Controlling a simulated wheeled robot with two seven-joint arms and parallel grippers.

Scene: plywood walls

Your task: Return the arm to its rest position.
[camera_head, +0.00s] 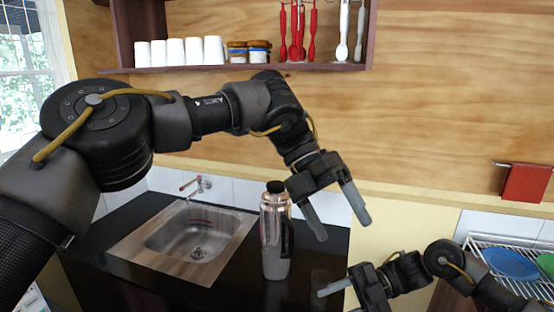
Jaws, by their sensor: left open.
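My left arm comes in from the left and reaches across the picture. My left gripper (338,218) is open and empty, with its fingers pointing down and to the right. My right gripper (325,284) is at the bottom right, pointing left over the counter edge. Its lower part is cut off by the frame, and its opening is unclear.
A sink (188,236) with a tap (196,186) is set in the dark counter (235,287) on the left. A wall shelf (230,67) holds white cups and jars, with utensils hanging. A dish rack (490,240) with plates and a red towel (525,183) are on the right.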

